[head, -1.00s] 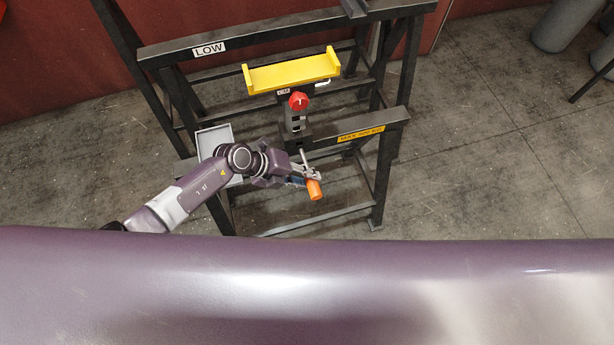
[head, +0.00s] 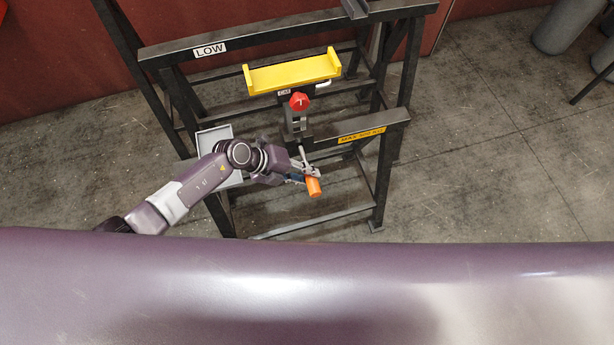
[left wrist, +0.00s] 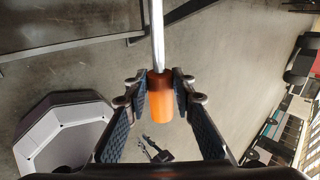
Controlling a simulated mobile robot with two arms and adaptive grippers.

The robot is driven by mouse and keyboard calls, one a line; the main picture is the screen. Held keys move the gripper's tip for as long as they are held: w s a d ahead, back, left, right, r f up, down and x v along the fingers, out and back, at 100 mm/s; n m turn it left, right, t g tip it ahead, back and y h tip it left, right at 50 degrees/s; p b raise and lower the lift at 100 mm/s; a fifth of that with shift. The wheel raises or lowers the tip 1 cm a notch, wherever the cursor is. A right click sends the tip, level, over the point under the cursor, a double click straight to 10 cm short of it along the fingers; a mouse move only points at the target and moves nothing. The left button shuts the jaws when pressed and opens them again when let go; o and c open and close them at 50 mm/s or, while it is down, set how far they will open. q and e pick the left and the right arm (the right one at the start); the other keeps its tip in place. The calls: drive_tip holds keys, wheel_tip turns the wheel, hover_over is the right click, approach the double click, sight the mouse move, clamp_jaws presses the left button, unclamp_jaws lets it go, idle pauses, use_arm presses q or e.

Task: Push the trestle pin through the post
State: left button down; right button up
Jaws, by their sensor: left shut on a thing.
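My left gripper (head: 304,174) is shut on the orange handle (head: 313,187) of the trestle pin, in front of the trestle. In the left wrist view the orange handle (left wrist: 161,98) sits between the finger pads, and the pin's bare metal rod (left wrist: 157,40) points away from the gripper. The post (head: 294,122) stands on the trestle just behind the gripper, with a red knob (head: 299,101) on it and a yellow cradle (head: 292,73) on top. The pin's tip and the post's holes are too small to tell in the head view. My right gripper is not in view.
A grey tray (head: 214,138) sits left of the post, close to my left arm. Open concrete floor lies to the right.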

sight(299, 148)
use_arm(q)
drive_tip(key=shift+w+a+b, duration=0.25)
drive_tip(key=shift+w+b, duration=0.2)
drive_tip(key=shift+w, duration=0.25)
drive_tip(key=shift+w+a+b, duration=0.2)
drive_tip(key=shift+w+b, duration=0.25)
drive_tip(key=shift+w, duration=0.3)
drive_tip(key=shift+w+a+b, duration=0.25)
drive_tip(key=shift+w+b, duration=0.2)
drive_tip(key=shift+w, duration=0.25)
drive_tip(key=shift+w+a+b, duration=0.25)
drive_tip(key=shift+w+b, duration=0.45)
drive_tip(key=shift+w, duration=0.15)
drive_tip(key=shift+w+a+b, duration=0.3)
drive_tip(key=shift+w+b, duration=0.4)
drive_tip(key=shift+w, duration=0.15)
drive_tip(key=shift+w+a+b, duration=0.25)
drive_tip(key=shift+w+b, duration=0.45)
drive_tip(key=shift+w, duration=0.15)
drive_tip(key=c, duration=1.7)
unclamp_jaws()
drive_tip(key=shift+r, duration=0.1)
drive_tip(key=shift+o, duration=0.8)
drive_tip(key=shift+a, duration=0.2)
